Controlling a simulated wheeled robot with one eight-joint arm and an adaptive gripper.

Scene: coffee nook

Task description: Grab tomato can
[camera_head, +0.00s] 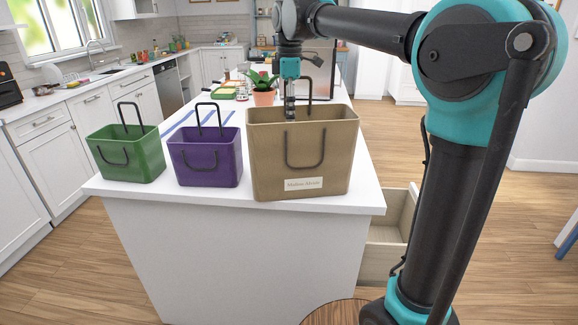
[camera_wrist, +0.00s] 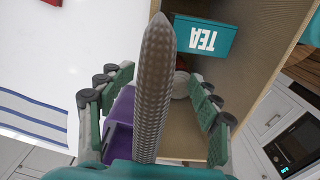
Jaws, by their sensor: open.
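My gripper (camera_head: 290,112) points down at the mouth of the tan bag (camera_head: 325,165) in the head view. In the wrist view its two green fingers (camera_wrist: 160,100) are spread apart. Inside the tan bag (camera_wrist: 265,35) lies a pale round surface (camera_wrist: 181,86) with a bit of red (camera_wrist: 180,64) beside it, between and beyond the fingers. This may be the tomato can; no label shows, and it is partly hidden. A long grey-brown textured piece (camera_wrist: 154,85) crosses the space between the fingers near the camera; it may be a bag handle. I see no object gripped.
A teal TEA box (camera_wrist: 203,35) lies in the tan bag. A purple bag (camera_head: 205,158) and a green bag (camera_head: 126,155) stand to the left on the white counter (camera_head: 220,195). A potted plant (camera_head: 264,97) stands behind. An open drawer (camera_head: 385,240) juts out at right.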

